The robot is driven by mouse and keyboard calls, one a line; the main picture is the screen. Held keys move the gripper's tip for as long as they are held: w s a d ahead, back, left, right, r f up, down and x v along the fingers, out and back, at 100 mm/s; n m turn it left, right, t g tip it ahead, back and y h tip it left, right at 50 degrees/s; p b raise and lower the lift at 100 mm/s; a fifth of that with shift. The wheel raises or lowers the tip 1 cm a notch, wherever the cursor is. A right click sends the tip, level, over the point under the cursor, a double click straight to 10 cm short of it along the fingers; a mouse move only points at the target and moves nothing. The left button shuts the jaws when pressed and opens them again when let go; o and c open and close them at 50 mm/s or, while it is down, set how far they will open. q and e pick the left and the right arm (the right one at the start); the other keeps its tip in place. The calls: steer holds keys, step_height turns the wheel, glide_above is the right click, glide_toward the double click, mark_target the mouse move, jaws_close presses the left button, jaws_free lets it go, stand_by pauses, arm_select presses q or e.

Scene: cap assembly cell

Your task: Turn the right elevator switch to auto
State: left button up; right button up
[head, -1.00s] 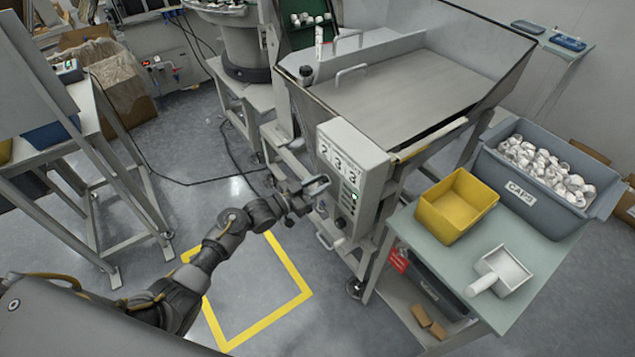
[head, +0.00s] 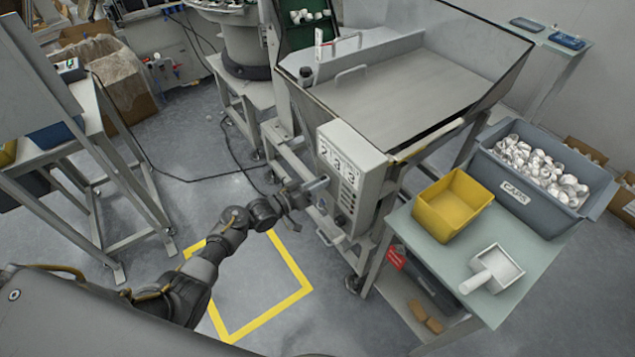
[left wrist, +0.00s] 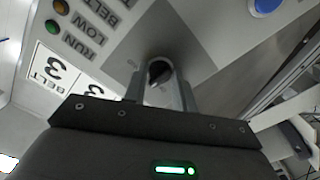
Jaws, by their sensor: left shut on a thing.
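The grey control box (head: 352,170) stands on the front of the hopper machine, with number plates and a column of small buttons or lamps. My left gripper (head: 318,184) reaches its face from the left. In the left wrist view, the panel (left wrist: 205,55) appears upside down, with labels such as RUN, LOW and BELT. A dark rotary switch knob (left wrist: 158,73) sits between the fingertips of my left gripper, which is shut on it. The knob's position label is hidden or unreadable. My right gripper is not in view.
A blue round button (left wrist: 266,5) is on the panel near the knob. Right of the box, a table (head: 455,275) holds a yellow bin (head: 450,207), a white scoop (head: 492,270) and a grey CAPS crate (head: 510,190). Yellow floor tape (head: 265,320) marks clear floor below my arm.

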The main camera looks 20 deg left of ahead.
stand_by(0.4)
arm_select(q)
steer(key=o, duration=1)
steer(key=b+v, duration=0.1)
steer(key=v, duration=1)
